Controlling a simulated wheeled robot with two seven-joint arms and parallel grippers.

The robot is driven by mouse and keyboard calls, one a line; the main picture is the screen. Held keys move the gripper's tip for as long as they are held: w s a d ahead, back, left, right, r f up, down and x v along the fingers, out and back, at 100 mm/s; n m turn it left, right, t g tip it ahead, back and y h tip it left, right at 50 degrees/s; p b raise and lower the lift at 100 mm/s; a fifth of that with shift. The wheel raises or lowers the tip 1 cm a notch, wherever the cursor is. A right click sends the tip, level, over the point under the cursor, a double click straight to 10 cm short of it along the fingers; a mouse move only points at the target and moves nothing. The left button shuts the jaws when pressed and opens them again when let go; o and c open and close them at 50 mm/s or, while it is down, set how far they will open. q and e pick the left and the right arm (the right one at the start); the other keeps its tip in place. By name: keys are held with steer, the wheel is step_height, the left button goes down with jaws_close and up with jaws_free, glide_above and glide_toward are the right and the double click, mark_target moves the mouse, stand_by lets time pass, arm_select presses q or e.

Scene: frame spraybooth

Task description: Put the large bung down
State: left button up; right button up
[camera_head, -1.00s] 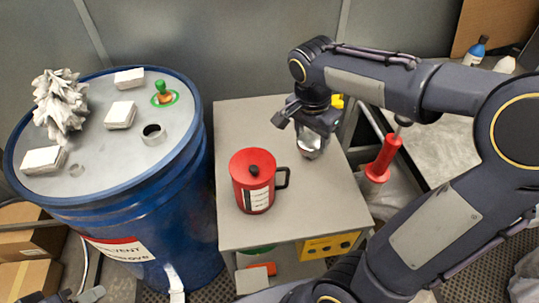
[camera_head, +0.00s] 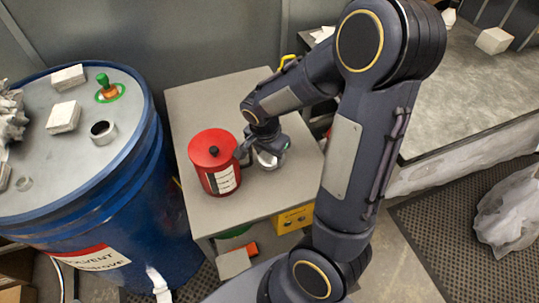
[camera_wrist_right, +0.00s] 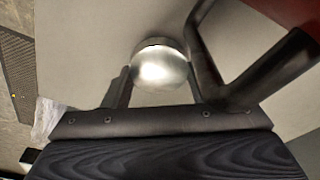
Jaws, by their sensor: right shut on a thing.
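The large bung (camera_head: 268,160) is a shiny, silvery round piece. My right gripper (camera_head: 263,146) is shut on it, low over the grey cart top (camera_head: 205,98), just right of the red can (camera_head: 214,161). In the right wrist view the bung (camera_wrist_right: 160,68) shows bright between the two dark fingers of the right gripper (camera_wrist_right: 158,85), with the grey cart top behind it. The can's black handle (camera_wrist_right: 250,85) is close beside the right-hand finger there. I cannot tell whether the bung touches the cart top. My left gripper is not in view.
The blue drum (camera_head: 130,165) stands left of the cart. Its lid holds white blocks (camera_head: 63,117), a raised open ring (camera_head: 103,131) and a green-topped tool (camera_head: 106,86). The cart top is clear behind the can and at its front right.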

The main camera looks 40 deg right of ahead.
steer(key=shift+f, duration=0.3)
steer(key=shift+f, duration=0.2)
steer(key=o, duration=0.9)
steer(key=shift+r, duration=0.15)
